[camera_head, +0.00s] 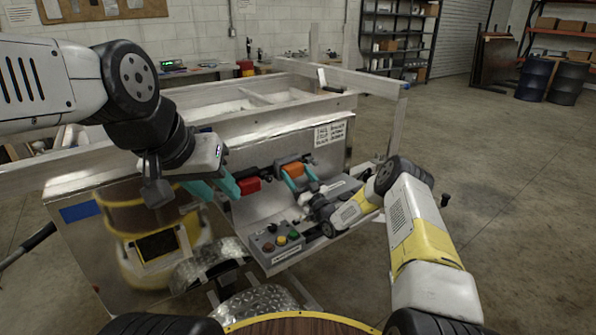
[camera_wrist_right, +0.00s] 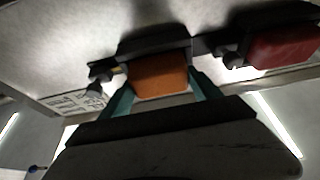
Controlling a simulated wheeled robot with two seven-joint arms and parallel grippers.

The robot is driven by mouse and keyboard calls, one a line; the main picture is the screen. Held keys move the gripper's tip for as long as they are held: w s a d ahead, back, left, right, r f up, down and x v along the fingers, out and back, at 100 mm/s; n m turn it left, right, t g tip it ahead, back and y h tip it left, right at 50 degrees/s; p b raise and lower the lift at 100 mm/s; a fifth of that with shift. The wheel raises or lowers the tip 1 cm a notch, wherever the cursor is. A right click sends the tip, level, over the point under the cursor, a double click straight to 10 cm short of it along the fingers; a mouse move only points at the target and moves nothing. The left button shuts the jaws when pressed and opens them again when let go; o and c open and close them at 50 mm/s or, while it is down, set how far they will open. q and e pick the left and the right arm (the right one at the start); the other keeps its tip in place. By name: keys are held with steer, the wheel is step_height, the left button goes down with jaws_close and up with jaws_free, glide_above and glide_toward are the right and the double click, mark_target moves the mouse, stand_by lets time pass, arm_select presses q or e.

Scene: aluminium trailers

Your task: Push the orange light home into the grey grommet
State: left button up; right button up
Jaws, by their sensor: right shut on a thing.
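The orange light (camera_head: 293,169) is at the trailer's upright aluminium panel. My right gripper (camera_head: 300,180) is shut on it, with teal fingers on both sides. In the right wrist view the orange light (camera_wrist_right: 157,76) sits between the fingers, against a dark grommet (camera_wrist_right: 155,43). How deep the light sits in the grommet cannot be told. My left gripper (camera_head: 223,194) has its two teal fingers apart, with nothing seen between them. It is just left of the red light (camera_head: 249,185), which also shows in the right wrist view (camera_wrist_right: 285,47).
A grey control box (camera_head: 277,243) with coloured buttons stands on the ledge below the lights. A printed label (camera_head: 330,133) is on the panel above right. The trailer's frame rails (camera_head: 340,78) run behind. Open concrete floor lies to the right.

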steer(key=shift+w+a, duration=0.15)
steer(key=shift+w, duration=0.05)
steer(key=o, duration=1.6)
steer(key=v, duration=0.8)
steer(key=shift+r, duration=0.1)
